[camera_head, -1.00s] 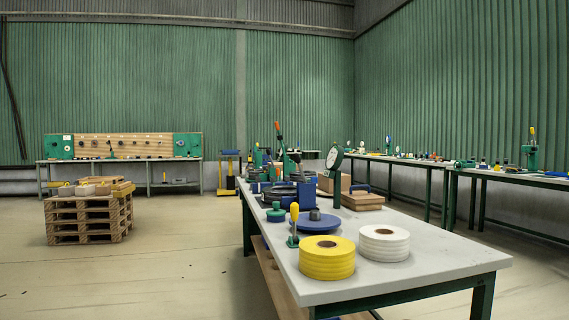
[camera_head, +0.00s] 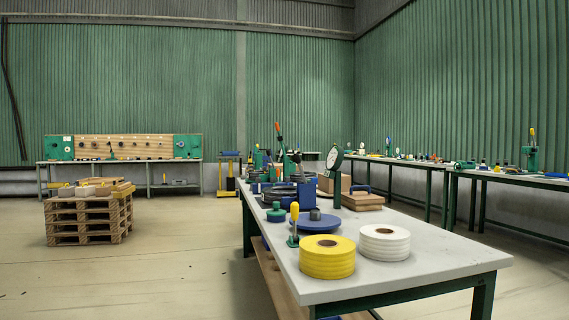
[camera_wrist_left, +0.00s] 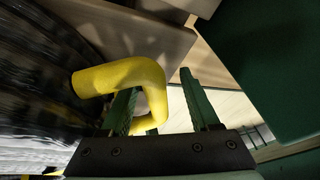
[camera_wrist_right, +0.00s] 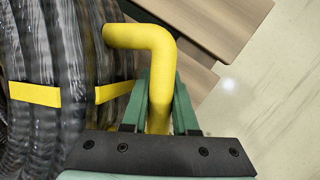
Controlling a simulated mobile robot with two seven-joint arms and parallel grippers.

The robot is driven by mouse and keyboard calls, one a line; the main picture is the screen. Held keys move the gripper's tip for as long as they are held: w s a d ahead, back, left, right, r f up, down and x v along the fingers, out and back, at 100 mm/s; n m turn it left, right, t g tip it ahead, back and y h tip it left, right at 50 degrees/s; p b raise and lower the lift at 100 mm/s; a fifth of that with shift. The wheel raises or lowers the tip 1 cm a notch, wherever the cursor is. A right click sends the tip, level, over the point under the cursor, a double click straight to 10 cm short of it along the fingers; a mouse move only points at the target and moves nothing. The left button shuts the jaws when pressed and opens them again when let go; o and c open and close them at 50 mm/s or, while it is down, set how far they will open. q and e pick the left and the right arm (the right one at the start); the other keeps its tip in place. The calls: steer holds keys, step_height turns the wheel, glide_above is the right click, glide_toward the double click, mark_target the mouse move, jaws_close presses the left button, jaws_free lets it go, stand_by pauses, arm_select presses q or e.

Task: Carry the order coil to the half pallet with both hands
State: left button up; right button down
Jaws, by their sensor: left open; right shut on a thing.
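The order coil appears as a dark, shiny bundle of hose at the left of the left wrist view (camera_wrist_left: 35,85) and the right wrist view (camera_wrist_right: 65,45), with yellow bands in the latter. A bent yellow bar (camera_wrist_left: 110,77) reaches between the open fingers of my left gripper (camera_wrist_left: 158,88); contact is unclear. My right gripper (camera_wrist_right: 161,80) is shut on another bent yellow bar (camera_wrist_right: 140,37) beside the coil. Neither gripper nor this coil shows in the head view. A stack of wooden pallets (camera_head: 88,220) stands at the left there; I cannot tell whether it includes the half pallet.
A grey worktable (camera_head: 430,255) fills the right foreground, bearing a yellow roll (camera_head: 327,260), a white roll (camera_head: 384,243) and tools. Wooden boards (camera_wrist_right: 215,25) lie beyond the right gripper. Floor between the pallets and worktable is clear.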

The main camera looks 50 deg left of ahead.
arm_select(q)
steer(key=shift+s+f, duration=0.2)
steer(key=shift+f, duration=0.2)
arm_select(e)
steer(key=c, duration=1.1)
jaws_free()
steer(key=shift+d+f, duration=0.15)
arm_select(q)
steer(key=shift+r, duration=0.25)
arm_select(e)
steer(key=o, duration=0.5)
arm_select(q)
steer(key=shift+w, duration=0.1)
steer(key=shift+r, duration=0.1)
arm_select(e)
steer(key=shift+r, duration=0.2)
arm_select(q)
steer(key=shift+d+r+p, duration=0.1)
steer(key=shift+r+p, duration=0.35)
steer(key=shift+p, duration=0.35)
arm_select(e)
steer(key=shift+r, duration=0.75)
arm_select(q)
steer(key=shift+p+v, duration=3.05)
steer(key=shift+p, duration=2.35)
arm_select(e)
steer(key=shift+r, duration=5.4)
arm_select(q)
steer(key=shift+f, duration=0.1)
